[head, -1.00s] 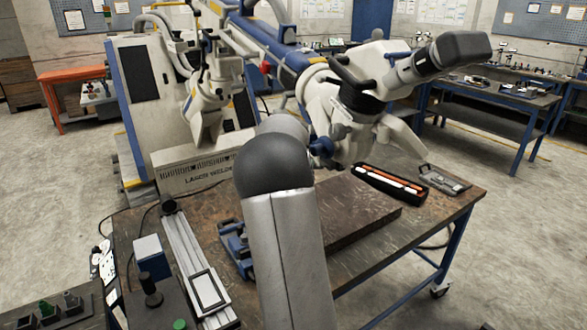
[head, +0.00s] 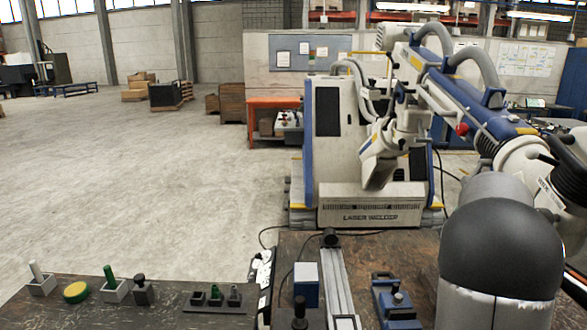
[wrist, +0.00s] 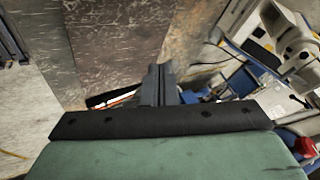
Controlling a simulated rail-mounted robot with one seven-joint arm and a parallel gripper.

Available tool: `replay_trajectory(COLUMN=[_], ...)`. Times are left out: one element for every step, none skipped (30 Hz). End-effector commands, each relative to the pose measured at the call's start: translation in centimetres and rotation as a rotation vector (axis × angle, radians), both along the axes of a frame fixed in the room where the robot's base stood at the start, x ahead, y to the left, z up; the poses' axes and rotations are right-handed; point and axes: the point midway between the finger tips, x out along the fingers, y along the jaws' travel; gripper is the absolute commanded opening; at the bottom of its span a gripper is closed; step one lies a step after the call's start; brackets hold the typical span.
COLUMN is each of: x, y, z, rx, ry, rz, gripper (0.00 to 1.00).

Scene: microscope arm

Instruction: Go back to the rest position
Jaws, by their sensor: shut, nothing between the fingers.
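My gripper (wrist: 160,75) shows in the wrist view as two dark fingers close together. It is shut and empty. It is above or near a worn brown metal plate (wrist: 118,45), and no contact shows. In the head view the gripper is hidden or out of frame. The microscope arm (head: 480,108) stands at the right of the head view, partly covered by my own arm and cut by the picture edge.
The laser welder (head: 370,195) stands behind the workbench (head: 290,250). A rail (head: 337,285) and a blue clamp (head: 395,300) lie on the bench. A dark side table (head: 60,300) at left holds small fixtures. Open floor (head: 170,180) lies at left.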

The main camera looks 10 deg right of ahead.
Motion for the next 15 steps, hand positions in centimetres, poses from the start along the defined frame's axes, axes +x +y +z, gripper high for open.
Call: replay_trajectory(x=[-0.5,-1.0,-1.7,-2.4,-3.2,-4.5,-5.5,-6.5,-8.2,-9.4,-10.8,-12.8,-14.3,-15.9,-17.9], y=[2.8,4.6,7.3,9.5,11.6,14.5,16.6,18.7,21.3,23.2,25.0,27.3,28.9,30.3,32.1], z=[0.0,-0.2,-0.5,-0.7,-1.0,-1.3,-1.6,-1.9,-2.3,-2.6,-3.0,-3.5,-3.9,-4.3,-4.9], rx=[0.018,0.030,0.044,0.053,0.060,0.068,0.072,0.074,0.074,0.071,0.068,0.059,0.051,0.042,0.028], ry=[0.022,0.041,0.070,0.095,0.120,0.155,0.181,0.206,0.242,0.268,0.296,0.333,0.361,0.391,0.427], rz=[0.061,0.104,0.171,0.227,0.284,0.364,0.425,0.487,0.569,0.632,0.696,0.781,0.843,0.904,0.983], gripper=[0.00,0.00,0.00,0.00,0.00,0.00,0.00,0.00,0.00,0.00,0.00,0.00,0.00,0.00,0.00])
